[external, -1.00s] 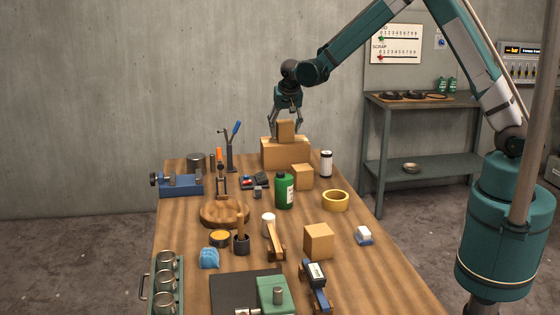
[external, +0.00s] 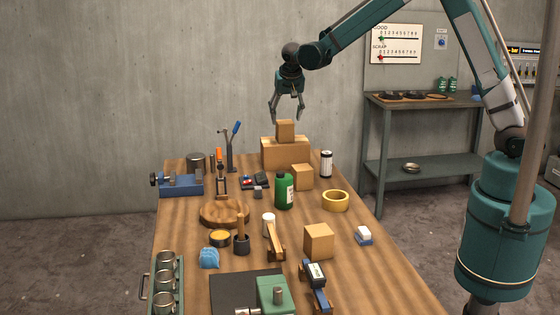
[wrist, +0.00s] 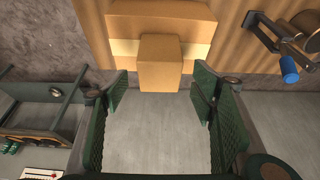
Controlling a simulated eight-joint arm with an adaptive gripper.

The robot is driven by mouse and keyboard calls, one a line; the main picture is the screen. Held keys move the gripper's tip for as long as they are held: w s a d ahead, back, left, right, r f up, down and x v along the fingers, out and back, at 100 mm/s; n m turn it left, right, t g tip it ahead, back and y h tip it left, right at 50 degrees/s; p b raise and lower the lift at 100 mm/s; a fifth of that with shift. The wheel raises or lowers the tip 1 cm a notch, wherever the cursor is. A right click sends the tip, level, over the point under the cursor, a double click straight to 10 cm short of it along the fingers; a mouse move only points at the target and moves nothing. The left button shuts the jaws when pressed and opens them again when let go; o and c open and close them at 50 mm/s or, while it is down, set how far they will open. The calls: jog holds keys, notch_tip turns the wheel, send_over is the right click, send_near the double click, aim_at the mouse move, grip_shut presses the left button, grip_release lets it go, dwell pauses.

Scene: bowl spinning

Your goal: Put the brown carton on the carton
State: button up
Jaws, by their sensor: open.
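A small brown carton (external: 285,131) rests upright on top of the larger carton (external: 270,152) at the far end of the table. In the wrist view the small carton (wrist: 160,62) sits over the big carton (wrist: 150,14) with its pale tape strip. My gripper (external: 287,118) is open and empty just above the small carton, apart from it. In the wrist view the fingers (wrist: 160,100) are spread wide with nothing between them.
Another small carton (external: 302,177) stands just in front of the big one, and a further carton (external: 319,241) nearer the camera. A blue-handled clamp (external: 231,150) stands to the left.

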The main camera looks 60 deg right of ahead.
jog(key=shift+v, duration=2.55)
jog(key=s+a+r+n+t+y, duration=0.1)
jog(key=s+r+n, duration=0.1)
jog(key=s+r, duration=0.45)
jog(key=s+a+r+n, duration=0.1)
jog(key=s+r, duration=0.2)
jog(key=s, duration=0.7)
jog(key=s+a+r+n+t+y, duration=0.15)
jog(key=s+r, duration=0.25)
jog(key=s, duration=0.4)
jog(key=s+a+f+n, duration=0.1)
jog(key=s+n, duration=0.1)
jog(key=s, duration=1)
jog(key=s+a+f+n+t, duration=0.1)
jog(key=s+f+n, duration=0.1)
jog(key=s, duration=1)
jog(key=shift+s+f+y, duration=0.15)
jog(key=shift+y, duration=0.2)
